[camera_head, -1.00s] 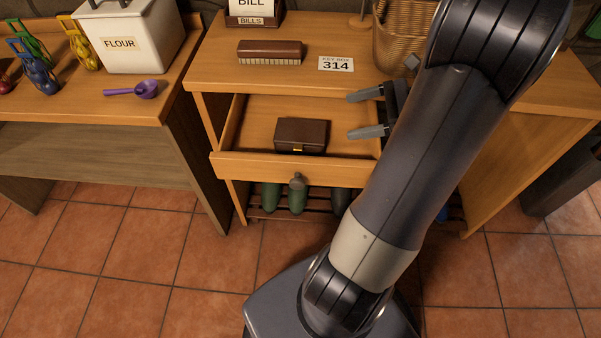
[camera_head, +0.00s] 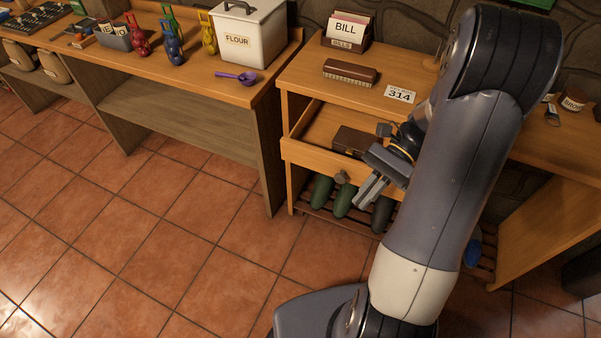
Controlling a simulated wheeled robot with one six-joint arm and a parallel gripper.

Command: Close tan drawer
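The tan drawer (camera_head: 308,156) is pulled out of the wooden desk, and its inside shows from above. A dark brown box (camera_head: 352,139) lies in it, partly hidden behind my gripper. The drawer front has a round grey knob (camera_head: 341,177). My gripper (camera_head: 368,193) is just right of the knob, by the drawer front, with its fingers pointing down and left. The fingers look close together from this angle, so I cannot tell whether they are open or shut, or whether they touch the front. My arm hides the drawer's right end.
A brush (camera_head: 350,72), a 314 card (camera_head: 400,93) and a bill holder (camera_head: 346,39) stand on the desk top (camera_head: 300,75). Green bottles (camera_head: 343,198) lie on a rack below the drawer. Another table (camera_head: 180,88) stands at left; the tiled floor before it is clear.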

